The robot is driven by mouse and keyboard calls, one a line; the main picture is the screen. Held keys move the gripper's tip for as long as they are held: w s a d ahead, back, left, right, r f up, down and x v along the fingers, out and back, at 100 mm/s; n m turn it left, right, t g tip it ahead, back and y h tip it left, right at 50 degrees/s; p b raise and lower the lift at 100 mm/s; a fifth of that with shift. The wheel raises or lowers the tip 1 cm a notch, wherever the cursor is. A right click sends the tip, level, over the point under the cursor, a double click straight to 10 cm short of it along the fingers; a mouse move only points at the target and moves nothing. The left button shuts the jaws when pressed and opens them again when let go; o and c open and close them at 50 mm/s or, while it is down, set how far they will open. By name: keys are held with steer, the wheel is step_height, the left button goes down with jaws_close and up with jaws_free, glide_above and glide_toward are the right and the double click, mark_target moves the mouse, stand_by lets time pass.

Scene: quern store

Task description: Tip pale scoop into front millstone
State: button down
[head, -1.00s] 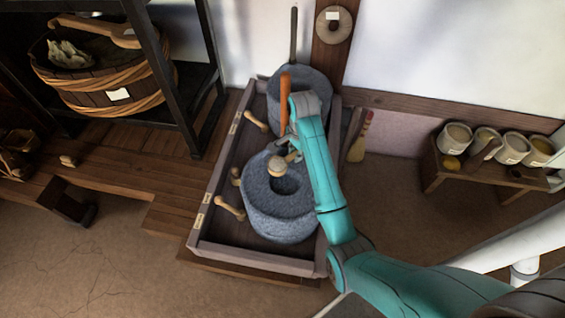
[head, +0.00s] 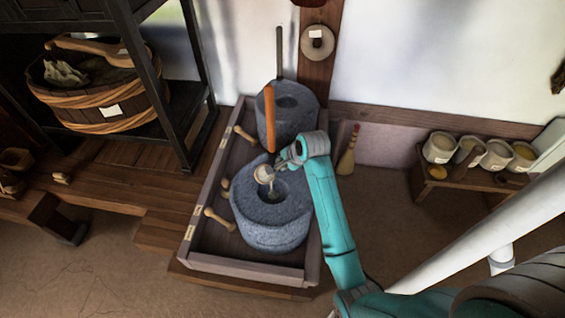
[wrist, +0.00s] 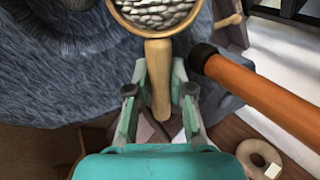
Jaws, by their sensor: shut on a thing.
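The pale scoop (head: 264,174) is over the front millstone (head: 268,234), tilted, its bowl close above the central hole. A thin pale streak shows below the bowl, at the hole. In the wrist view the round wooden bowl of the scoop (wrist: 160,28) holds pale grains, its far part cut off by the frame edge. My gripper (wrist: 159,72) is shut on the scoop's handle, one finger on each side. In the head view my gripper (head: 284,164) is above the rear part of the front millstone, just behind the bowl.
An orange upright handle (head: 270,120) stands close behind my gripper. A second millstone (head: 298,119) is behind, in the same wooden tray (head: 250,271). Several wooden scoops lie along the tray's left side. A bench (head: 460,177) with several pots stands right.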

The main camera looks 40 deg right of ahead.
steer(key=t, duration=0.2)
steer(key=s+t, duration=0.1)
steer(key=t, duration=0.2)
steer(key=shift+f, duration=0.1)
steer(key=shift+s+t+h, duration=0.2)
steer(key=shift+t, duration=0.85)
steer(key=shift+s+t+h, duration=0.2)
steer(key=shift+t, duration=0.85)
steer(key=shift+s, duration=0.1)
step_height(320, 180, up, 8)
